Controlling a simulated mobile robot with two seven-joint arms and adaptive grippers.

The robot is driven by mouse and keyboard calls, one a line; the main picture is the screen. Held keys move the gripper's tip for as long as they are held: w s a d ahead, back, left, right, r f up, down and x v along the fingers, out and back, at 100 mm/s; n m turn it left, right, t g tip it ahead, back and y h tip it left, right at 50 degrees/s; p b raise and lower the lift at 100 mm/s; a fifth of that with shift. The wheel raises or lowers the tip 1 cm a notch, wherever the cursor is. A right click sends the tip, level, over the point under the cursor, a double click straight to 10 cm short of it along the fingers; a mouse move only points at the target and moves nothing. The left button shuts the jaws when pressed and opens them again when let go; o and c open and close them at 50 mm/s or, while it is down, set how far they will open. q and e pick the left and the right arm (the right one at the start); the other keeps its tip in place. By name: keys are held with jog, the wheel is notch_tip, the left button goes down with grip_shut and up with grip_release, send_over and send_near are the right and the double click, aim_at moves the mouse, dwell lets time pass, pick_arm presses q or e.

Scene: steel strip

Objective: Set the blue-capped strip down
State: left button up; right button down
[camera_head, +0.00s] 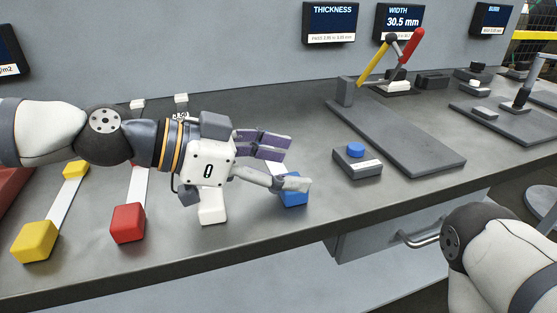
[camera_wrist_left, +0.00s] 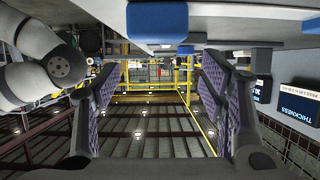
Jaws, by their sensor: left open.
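The blue cap (camera_head: 293,192) of the blue-capped strip is at the table's front edge in the head view, partly covered by a finger of my left gripper (camera_head: 290,164). My right gripper is out of view.
Yellow-capped (camera_head: 34,241) and red-capped (camera_head: 128,222) strips lie to the left, and a white cap (camera_head: 212,208) is just below the left gripper. A small box with a blue button (camera_head: 356,150) and a lever-fitted plate (camera_head: 400,135) stand to the right.

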pick_arm(q)
jog(key=v, duration=1.2)
